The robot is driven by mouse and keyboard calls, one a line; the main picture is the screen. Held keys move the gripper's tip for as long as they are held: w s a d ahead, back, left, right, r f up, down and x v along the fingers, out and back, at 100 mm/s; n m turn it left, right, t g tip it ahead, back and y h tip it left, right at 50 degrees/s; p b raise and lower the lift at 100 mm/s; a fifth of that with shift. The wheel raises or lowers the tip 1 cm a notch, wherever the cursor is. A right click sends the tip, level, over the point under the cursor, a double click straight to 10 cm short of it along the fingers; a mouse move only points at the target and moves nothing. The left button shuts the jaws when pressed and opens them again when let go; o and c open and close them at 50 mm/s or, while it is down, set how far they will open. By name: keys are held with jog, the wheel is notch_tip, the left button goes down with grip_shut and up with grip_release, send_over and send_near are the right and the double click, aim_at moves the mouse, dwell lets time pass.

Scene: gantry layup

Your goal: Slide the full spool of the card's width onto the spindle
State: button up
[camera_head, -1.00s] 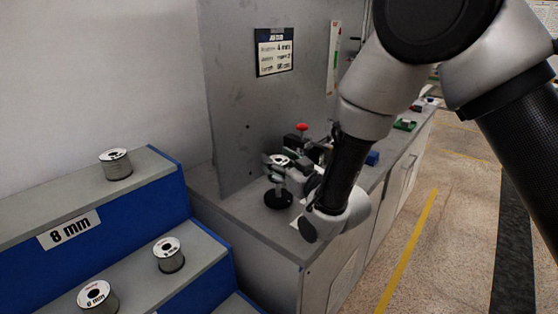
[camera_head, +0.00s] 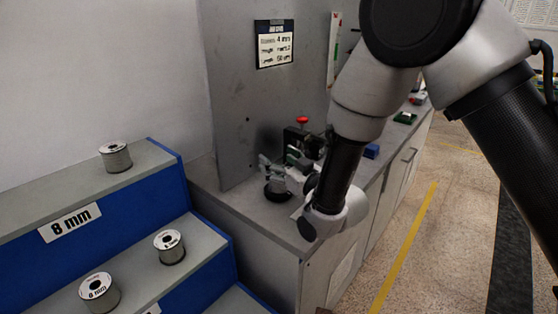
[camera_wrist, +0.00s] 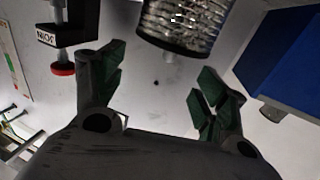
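The card (camera_head: 275,44) on the grey panel shows "4 mm". In the wrist view, which looks upside down, a wire-wound spool (camera_wrist: 182,22) has a dark flange, and a short pale spindle tip (camera_wrist: 169,57) sticks out past it. In the head view, the grey spool (camera_head: 279,184) sits low over the round black spindle base (camera_head: 278,194), partly hidden by my gripper. My gripper (camera_head: 268,164) is beside and above it. In the wrist view its green-padded fingers (camera_wrist: 160,88) are spread and apart from the spool.
Stepped blue shelves at left hold spools: one on top (camera_head: 115,157), one in the middle (camera_head: 169,247), one reading "6 mm" (camera_head: 99,292). An "8 mm" label (camera_head: 70,223) marks the top step.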

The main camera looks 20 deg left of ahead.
jog(key=shift+s+d, duration=0.1)
jog(key=v, duration=0.7)
jog(key=shift+d, duration=0.1)
jog(key=w+d+r+m+h, duration=0.2)
jog(key=w+d+r+h, duration=0.15)
jog(key=d, duration=0.35)
jog(key=w+d+r+m+h, duration=0.1)
jog(key=w+d+r+h, duration=0.15)
jog(key=w+d, duration=0.3)
jog(key=s+d+r+m+g+h, duration=0.1)
jog(key=d+r+m+h, duration=0.1)
jog(key=d, duration=0.7)
jog(key=s+d+r+m+h, duration=0.1)
jog(key=d+r+h, duration=0.15)
jog(key=d, duration=0.65)
jog(key=s+d+r+m+g+h, duration=0.1)
jog(key=s+d+m+g+h, duration=0.1)
jog(key=s+d, duration=0.8)
jog(key=s+d+r+m+g+h, duration=0.2)
jog(key=s+d+g, duration=0.1)
jog(key=s+d, duration=0.7)
jog(key=s, duration=0.4)
jog(key=shift+s+r+m+g, duration=0.25)
jog(key=shift+s+m+g, duration=0.05)
jog(key=shift+s, duration=0.05)
